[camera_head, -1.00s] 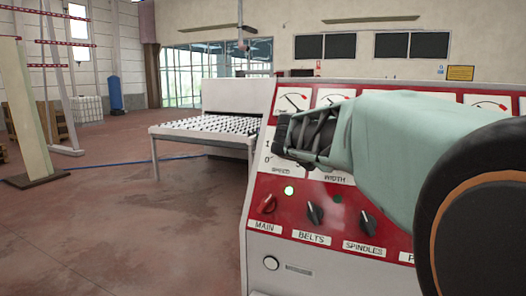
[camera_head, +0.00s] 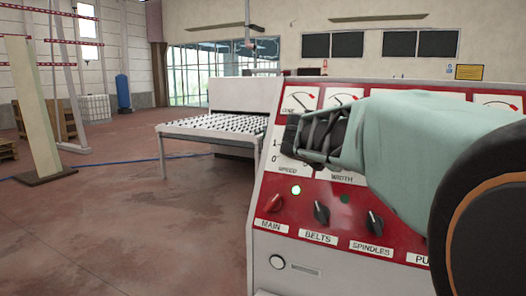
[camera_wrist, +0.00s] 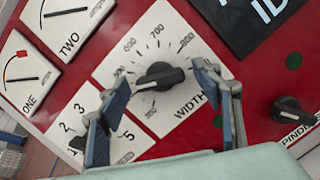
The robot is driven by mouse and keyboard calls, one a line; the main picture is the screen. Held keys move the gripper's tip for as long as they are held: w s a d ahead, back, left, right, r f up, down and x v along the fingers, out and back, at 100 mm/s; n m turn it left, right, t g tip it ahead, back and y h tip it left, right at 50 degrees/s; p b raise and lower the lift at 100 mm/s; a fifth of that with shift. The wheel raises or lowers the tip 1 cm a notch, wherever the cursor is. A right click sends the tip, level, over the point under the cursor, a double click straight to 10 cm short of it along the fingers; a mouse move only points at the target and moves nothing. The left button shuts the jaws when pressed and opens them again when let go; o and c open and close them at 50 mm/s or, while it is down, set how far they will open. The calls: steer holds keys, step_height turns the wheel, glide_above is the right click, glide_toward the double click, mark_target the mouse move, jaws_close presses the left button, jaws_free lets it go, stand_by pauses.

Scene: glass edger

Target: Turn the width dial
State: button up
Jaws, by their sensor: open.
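The width dial (camera_wrist: 160,76) is a black pointer knob on a white scale plate labelled WIDTH in the wrist view. My gripper (camera_wrist: 155,103) is open, with one finger to the lower left of the knob and the other to its right. The knob shows between and beyond the fingertips, and I see no finger clearly touching it. In the head view my gripper (camera_head: 290,134) is in front of the red control panel (camera_head: 265,227), above the WIDTH label. The dial itself is hidden there behind my gripper and arm.
The BELTS knob (camera_head: 321,212), SPINDLES knob (camera_head: 374,222) and red MAIN switch (camera_head: 273,203) sit below on the panel. Gauges ONE (camera_wrist: 22,78) and TWO (camera_wrist: 66,16) are at the left in the wrist view. A roller table (camera_head: 210,131) stands behind the panel.

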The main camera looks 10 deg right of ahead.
step_height(320, 180, up, 10)
stand_by(0.6)
